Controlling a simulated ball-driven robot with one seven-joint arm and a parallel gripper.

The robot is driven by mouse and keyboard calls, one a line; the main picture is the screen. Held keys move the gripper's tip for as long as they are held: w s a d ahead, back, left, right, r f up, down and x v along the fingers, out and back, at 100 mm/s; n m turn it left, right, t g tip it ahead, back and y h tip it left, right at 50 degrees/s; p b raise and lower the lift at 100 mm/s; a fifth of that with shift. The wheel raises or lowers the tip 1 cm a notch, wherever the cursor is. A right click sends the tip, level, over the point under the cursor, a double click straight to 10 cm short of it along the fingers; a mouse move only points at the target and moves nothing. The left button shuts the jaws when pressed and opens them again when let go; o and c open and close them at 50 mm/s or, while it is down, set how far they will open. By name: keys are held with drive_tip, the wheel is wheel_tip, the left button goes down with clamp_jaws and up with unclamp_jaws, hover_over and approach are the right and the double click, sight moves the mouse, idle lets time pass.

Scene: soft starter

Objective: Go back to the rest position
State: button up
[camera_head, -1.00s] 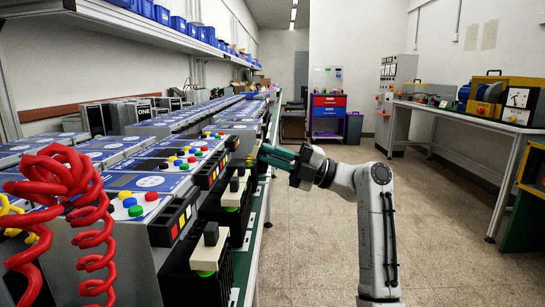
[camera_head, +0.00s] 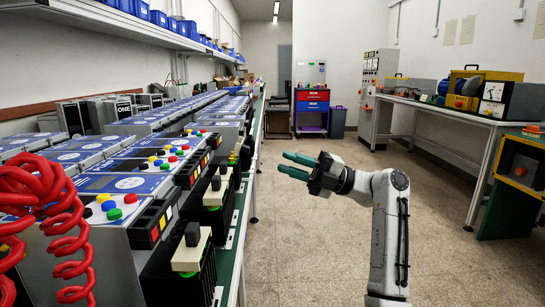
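My gripper (camera_head: 288,166) has green fingers and points left, over the aisle to the right of the bench edge. The two fingers are spread apart with nothing between them. My arm rises from the bottom right of the view and bends left at the top. Black soft-starter units with cream tops and dark knobs (camera_head: 192,234) stand in a row along the front edge of the left bench (camera_head: 236,257). The gripper is apart from them.
Grey and blue training panels with coloured buttons (camera_head: 113,208) fill the left bench. Red coiled cables (camera_head: 60,215) hang at the near left. A workbench (camera_head: 455,122) stands at the right, and a red and blue tool cabinet (camera_head: 312,105) at the back. The floor between is clear.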

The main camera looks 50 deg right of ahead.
drive_tip(key=shift+v, duration=1.1)
